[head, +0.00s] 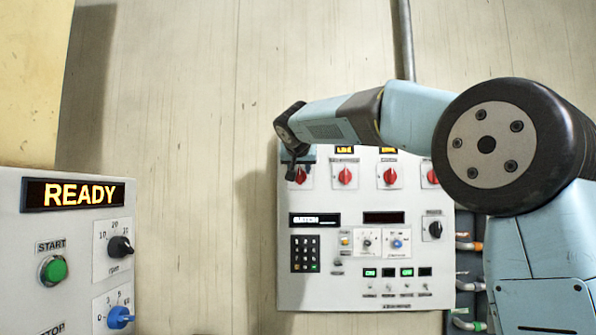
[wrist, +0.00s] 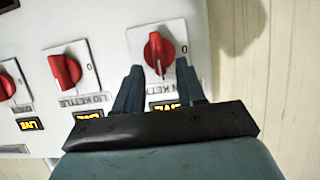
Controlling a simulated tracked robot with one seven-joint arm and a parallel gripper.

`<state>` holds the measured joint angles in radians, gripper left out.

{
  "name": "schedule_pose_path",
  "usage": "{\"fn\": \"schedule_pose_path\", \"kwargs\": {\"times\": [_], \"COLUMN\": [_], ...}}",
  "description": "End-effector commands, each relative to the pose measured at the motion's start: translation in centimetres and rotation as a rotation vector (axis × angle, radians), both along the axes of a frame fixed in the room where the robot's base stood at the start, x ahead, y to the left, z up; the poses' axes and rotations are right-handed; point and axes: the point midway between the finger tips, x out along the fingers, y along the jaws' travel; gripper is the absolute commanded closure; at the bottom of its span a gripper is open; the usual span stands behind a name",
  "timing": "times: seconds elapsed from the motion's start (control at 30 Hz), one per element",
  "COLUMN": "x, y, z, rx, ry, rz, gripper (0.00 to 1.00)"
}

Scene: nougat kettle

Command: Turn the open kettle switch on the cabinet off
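The grey control cabinet (head: 335,287) hangs on the wall in the head view, with a row of red rotary switches along its top. My gripper (head: 298,172) is at the leftmost red switch (head: 300,176), partly covering it. In the wrist view my gripper (wrist: 160,72) is open, its two dark fingertips on either side of the lower part of this red switch (wrist: 158,50); contact cannot be made out. The switch handle stands nearly upright in that view. Its label is mostly hidden. The neighbouring red switch (wrist: 65,70) has a label including "KETTLE".
Lit amber lamps (wrist: 88,116) sit beside the switches. More red switches (head: 390,176) continue to the right in the head view. Below them are a keypad (head: 305,253) and small dials. A separate panel (head: 70,225) reading READY stands at the left. Bare wall lies between.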

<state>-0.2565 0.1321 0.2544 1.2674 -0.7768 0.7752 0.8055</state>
Motion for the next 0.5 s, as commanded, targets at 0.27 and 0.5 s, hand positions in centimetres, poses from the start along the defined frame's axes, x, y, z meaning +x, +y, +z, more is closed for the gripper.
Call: {"fn": "schedule_pose_path", "kwargs": {"times": [0.27, 0.5], "x": [1.6, 1.6], "y": [-0.1, 0.0], "z": [-0.7, -0.7], "rx": [0.000, 0.000], "ry": [0.000, 0.000], "rz": [-0.001, 0.000], "gripper": [0.61, 0.61]}}
